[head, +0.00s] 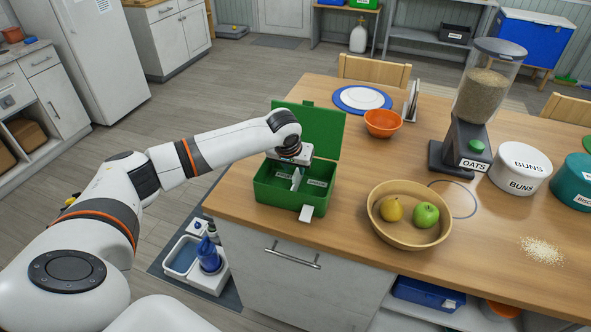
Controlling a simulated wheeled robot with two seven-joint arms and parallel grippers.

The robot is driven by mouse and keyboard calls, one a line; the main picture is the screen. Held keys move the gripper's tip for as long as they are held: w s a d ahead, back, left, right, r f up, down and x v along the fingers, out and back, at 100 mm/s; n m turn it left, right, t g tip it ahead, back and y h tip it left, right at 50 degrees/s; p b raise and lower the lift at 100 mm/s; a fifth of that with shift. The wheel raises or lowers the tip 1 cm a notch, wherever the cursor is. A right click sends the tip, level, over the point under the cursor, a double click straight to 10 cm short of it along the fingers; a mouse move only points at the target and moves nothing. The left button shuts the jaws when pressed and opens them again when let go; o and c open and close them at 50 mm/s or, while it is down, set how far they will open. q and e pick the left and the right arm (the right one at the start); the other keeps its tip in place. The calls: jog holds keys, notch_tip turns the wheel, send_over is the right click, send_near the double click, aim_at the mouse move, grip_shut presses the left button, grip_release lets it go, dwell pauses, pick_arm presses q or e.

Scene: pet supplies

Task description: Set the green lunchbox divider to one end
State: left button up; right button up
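The green lunchbox (273,192) stands open near the left front corner of the wooden table, its lid (325,128) raised at the back. Inside, a pale upright piece (296,179), which looks like the divider, stands near the middle between two white labels. A white latch tab hangs at the box's front. My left gripper (294,166) points down into the box from above, right over the pale piece. Its fingertips are too small and hidden to tell whether they are open or shut on it. My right gripper is not in view.
A wooden bowl (380,218) with a pear and a green apple stands right of the lunchbox. An orange bowl (382,124) and a blue-rimmed plate (344,97) are behind. The oats dispenser (466,130) and buns tin (519,185) stand farther right.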

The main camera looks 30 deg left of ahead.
aim_at(296, 173)
pick_arm(q)
jog(key=shift+x, duration=1.85)
grip_shut()
